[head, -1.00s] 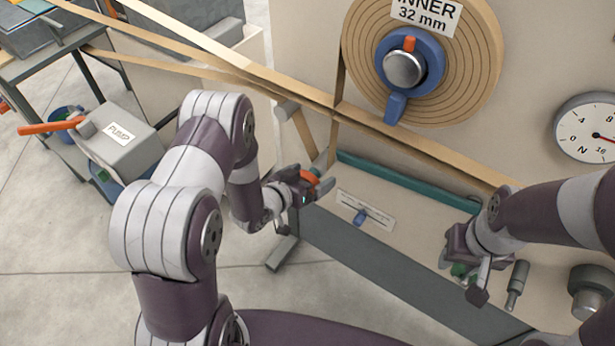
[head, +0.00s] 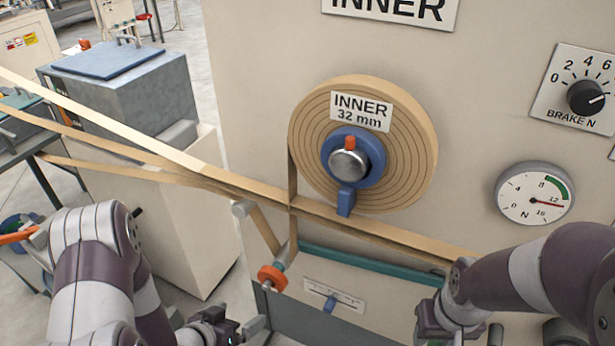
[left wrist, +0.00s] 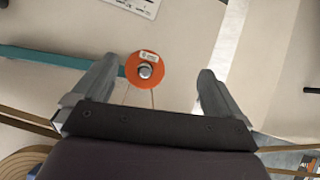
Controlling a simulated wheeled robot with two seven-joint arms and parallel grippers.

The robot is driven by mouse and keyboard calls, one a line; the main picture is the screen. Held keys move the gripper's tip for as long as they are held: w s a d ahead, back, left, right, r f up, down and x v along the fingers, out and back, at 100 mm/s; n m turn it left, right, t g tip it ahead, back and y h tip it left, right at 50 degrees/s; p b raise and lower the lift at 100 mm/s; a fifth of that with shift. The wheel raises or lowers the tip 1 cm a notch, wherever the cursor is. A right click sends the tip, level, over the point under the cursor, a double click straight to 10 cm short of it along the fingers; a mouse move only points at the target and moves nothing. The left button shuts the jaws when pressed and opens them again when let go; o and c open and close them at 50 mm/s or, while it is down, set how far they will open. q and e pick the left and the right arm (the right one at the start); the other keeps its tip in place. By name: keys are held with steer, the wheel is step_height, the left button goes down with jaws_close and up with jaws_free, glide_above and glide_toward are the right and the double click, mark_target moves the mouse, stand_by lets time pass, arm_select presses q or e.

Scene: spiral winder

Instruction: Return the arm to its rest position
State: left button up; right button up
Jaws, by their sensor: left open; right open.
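My left arm comes in from the lower left in the head view. Its gripper (head: 250,328) is low in the picture, below and left of the orange disc (head: 271,278) on the lower roller. In the left wrist view my left gripper (left wrist: 156,72) shows its two fingers wide apart with nothing held. The orange disc (left wrist: 143,68) with its metal centre appears beyond the fingers, apart from them. My right gripper (head: 440,322) is at the bottom right of the head view, below the paper strip; its fingertips are partly cut off.
A paper roll (head: 405,150) labelled INNER hangs on the machine panel, with strips running left. A tension gauge (head: 535,194) and brake knob (head: 588,97) are at right.

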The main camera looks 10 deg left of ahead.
arm_select(q)
steer(key=s+a+r+n+g+y+p, duration=0.2)
steer(key=s+a+g+y+p, duration=0.15)
steer(key=s+a+g, duration=0.2)
step_height(320, 180, up, 7)
steer(key=s+g+y+p, duration=0.1)
steer(key=s+g+p, duration=0.1)
steer(key=g+p, duration=0.15)
steer(key=w+d+r+p, duration=0.1)
steer(key=d+r+p, duration=0.2)
steer(key=d+r, duration=0.4)
step_height(320, 180, up, 7)
steer(key=shift+r+t+p, duration=0.15)
steer(key=shift+t+p, duration=0.15)
steer(key=shift+p, duration=0.05)
stand_by(0.4)
